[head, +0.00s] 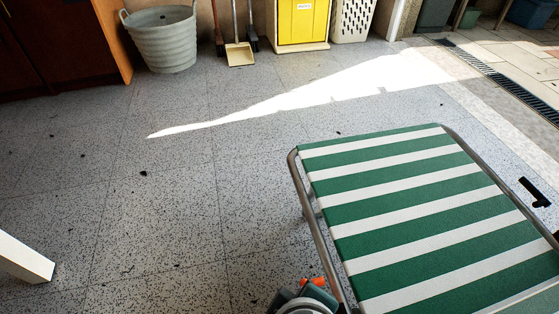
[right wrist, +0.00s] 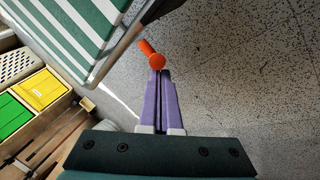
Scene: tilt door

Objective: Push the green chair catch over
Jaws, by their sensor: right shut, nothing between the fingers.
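The green and white striped chair (head: 425,215) has a grey tube frame and fills the lower right of the head view. Its striped fabric (right wrist: 75,30) also shows at the upper left of the right wrist view. An orange catch (right wrist: 154,57) sticks out beside the frame tube; it also shows in the head view (head: 318,282) near the bottom edge, partly hidden by my right arm. My right gripper (right wrist: 159,75) is shut and empty, its purple fingertips right at the catch's rounded end. I cannot tell whether they touch. My left gripper is not in view.
Speckled grey floor (head: 190,210) lies open left of the chair. A grey tub (head: 160,40), a dustpan (head: 240,54), a yellow bin (head: 302,22) and a white basket (head: 352,20) stand along the back. A white post-like piece (head: 25,260) juts in at the left.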

